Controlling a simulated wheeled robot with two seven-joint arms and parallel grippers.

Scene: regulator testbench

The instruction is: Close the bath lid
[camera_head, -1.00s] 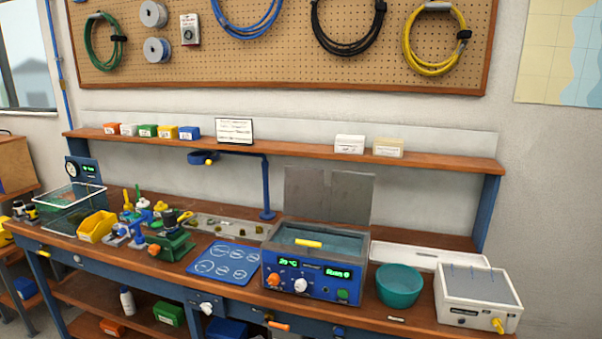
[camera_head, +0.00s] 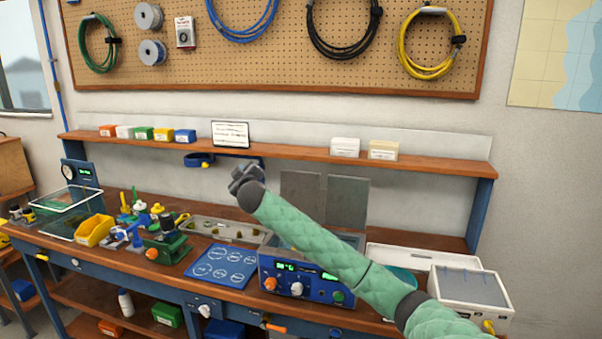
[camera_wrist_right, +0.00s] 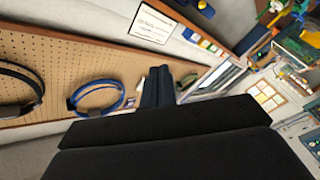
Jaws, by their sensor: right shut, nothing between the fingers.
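The bath (camera_head: 297,288) is a box with a blue front panel, green displays and knobs, standing on the bench. Its grey metal lid (camera_head: 347,204) stands open and upright at the back edge. My right arm crosses in front of the bath and hides part of its opening and lid. My right gripper (camera_head: 243,176) is shut and empty, raised to the left of the lid and apart from it. In the right wrist view its dark fingers (camera_wrist_right: 158,87) show close together. My left gripper is not in view.
A blue mat (camera_head: 222,266) with drawn circles lies left of the bath. A teal bowl (camera_head: 404,275) and a white box (camera_head: 470,287) stand to the right, partly behind my arm. A shelf (camera_head: 290,156) with small boxes runs behind. A blue stand arm (camera_head: 228,159) is near my gripper.

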